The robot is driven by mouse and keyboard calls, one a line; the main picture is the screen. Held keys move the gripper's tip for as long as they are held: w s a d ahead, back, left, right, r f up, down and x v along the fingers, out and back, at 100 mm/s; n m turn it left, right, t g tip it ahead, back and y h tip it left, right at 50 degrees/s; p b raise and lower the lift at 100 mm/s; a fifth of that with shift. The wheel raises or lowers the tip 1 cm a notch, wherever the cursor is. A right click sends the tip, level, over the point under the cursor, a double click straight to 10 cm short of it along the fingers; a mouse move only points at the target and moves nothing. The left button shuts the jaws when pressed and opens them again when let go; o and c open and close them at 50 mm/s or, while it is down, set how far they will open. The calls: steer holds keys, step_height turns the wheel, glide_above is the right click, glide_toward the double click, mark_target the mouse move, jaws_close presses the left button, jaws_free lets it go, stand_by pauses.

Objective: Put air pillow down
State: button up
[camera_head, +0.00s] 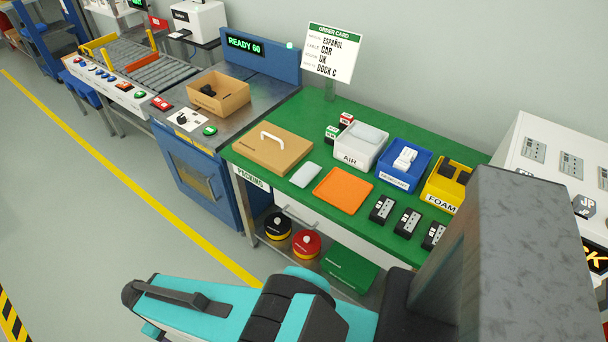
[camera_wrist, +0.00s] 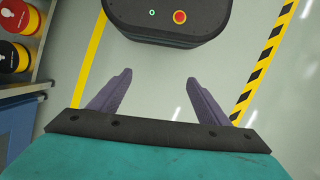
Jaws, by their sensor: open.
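A small white air pillow (camera_head: 305,174) lies flat on the green packing table (camera_head: 262,187), between the cardboard lid and the orange mat. More white pillow shapes (camera_head: 367,134) show in the white bin labelled AIR (camera_head: 352,158). My gripper (camera_wrist: 160,76) is open and empty in the wrist view. Its two purple-grey fingers are spread wide above bare floor, away from the table. In the head view my teal arm crosses the bottom in front of the table, and the fingers cannot be made out there.
A brown lid with a white handle (camera_head: 272,149) and an orange mat (camera_head: 343,189) lie on the table. A blue bin (camera_head: 397,175) and a yellow FOAM bin (camera_head: 440,188) stand to the right. An open cardboard box (camera_head: 218,98) sits on the steel station at left. Floor at left is clear.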

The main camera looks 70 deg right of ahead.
steer(key=s+f+g, duration=0.2)
steer(key=s+f, duration=0.4)
steer(key=s, duration=0.6)
steer(key=shift+a, duration=0.1)
